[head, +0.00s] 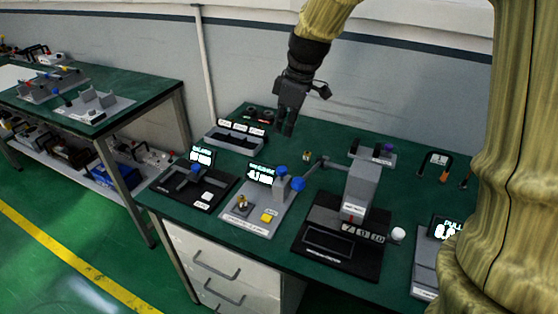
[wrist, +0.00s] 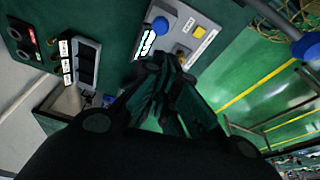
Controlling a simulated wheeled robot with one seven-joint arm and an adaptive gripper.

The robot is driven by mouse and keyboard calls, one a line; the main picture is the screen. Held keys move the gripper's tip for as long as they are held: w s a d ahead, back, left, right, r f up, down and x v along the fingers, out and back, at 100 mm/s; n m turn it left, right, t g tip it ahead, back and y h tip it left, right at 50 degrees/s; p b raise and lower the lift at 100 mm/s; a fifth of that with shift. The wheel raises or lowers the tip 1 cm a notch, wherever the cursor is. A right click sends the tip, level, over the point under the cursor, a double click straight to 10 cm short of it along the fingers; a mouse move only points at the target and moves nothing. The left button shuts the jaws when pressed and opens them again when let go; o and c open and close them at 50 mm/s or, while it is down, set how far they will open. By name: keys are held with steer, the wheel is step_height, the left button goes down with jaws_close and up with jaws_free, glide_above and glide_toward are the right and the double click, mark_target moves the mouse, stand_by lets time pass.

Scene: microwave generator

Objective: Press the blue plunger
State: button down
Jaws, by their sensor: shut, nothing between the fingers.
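A grey device (head: 262,212) with a lit display, a yellow button (head: 268,216) and a brass fitting (head: 242,202) stands on the green bench. A round blue knob (head: 281,169) tops its grey block; this appears to be the blue plunger. The knob also shows in the wrist view (wrist: 160,25), beside the display. A second blue ball (head: 298,184) sits in front of the press, on what looks like its lever, and appears large in the wrist view (wrist: 306,47). My gripper (head: 286,131) is shut and empty, pointing down above the bench behind the grey device, apart from both.
A black press (head: 340,240) with a tall grey head stands right of the device. A black device (head: 190,186) with its own small blue knob stands left. A label box (head: 233,137) lies behind.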

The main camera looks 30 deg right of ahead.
steer(key=shift+d+r+m+t, duration=0.3)
steer(key=shift+d+r+m, duration=0.45)
steer(key=shift+m, duration=0.15)
steer(key=shift+s, duration=0.1)
steer(key=p, duration=0.3)
glide_above(279, 168)
step_height(279, 168, down, 12)
steer(key=shift+r, duration=0.1)
steer(key=shift+f, duration=0.95)
